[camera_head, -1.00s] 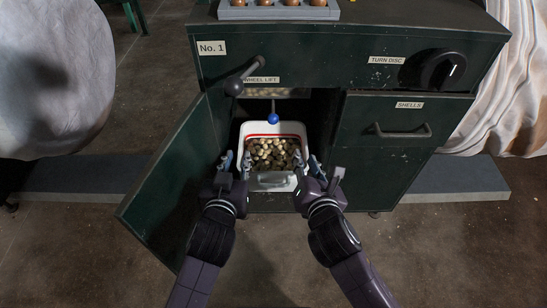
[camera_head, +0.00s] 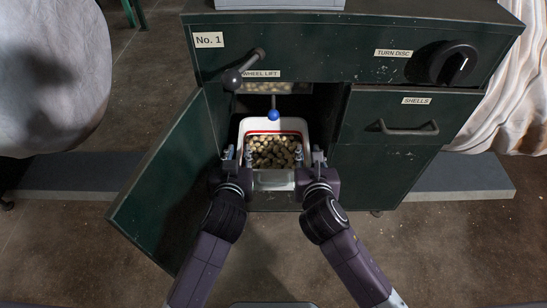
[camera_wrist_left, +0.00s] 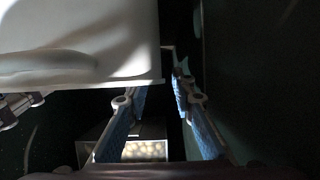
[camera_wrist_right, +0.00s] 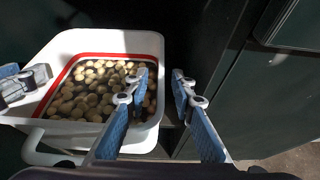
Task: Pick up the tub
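The white tub (camera_head: 274,126) with a red band inside its rim stands in the open left compartment of the cabinet. It is filled with brownish, nut-like pieces (camera_head: 272,150) and has a handle at the front. My left gripper (camera_head: 238,154) is open at the tub's left wall, one finger on each side in the head view. The left wrist view shows the tub (camera_wrist_left: 75,55) beside its fingers. My right gripper (camera_head: 309,157) is open at the right wall. In the right wrist view, the tub's rim (camera_wrist_right: 95,40) runs between its fingers.
The cabinet door (camera_head: 172,165) stands open to the left. A lever with a blue knob (camera_head: 273,115) hangs above the tub's back. A crank handle (camera_head: 240,72) juts out above the opening. The cabinet's right side (camera_head: 390,150) is close to my right gripper.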

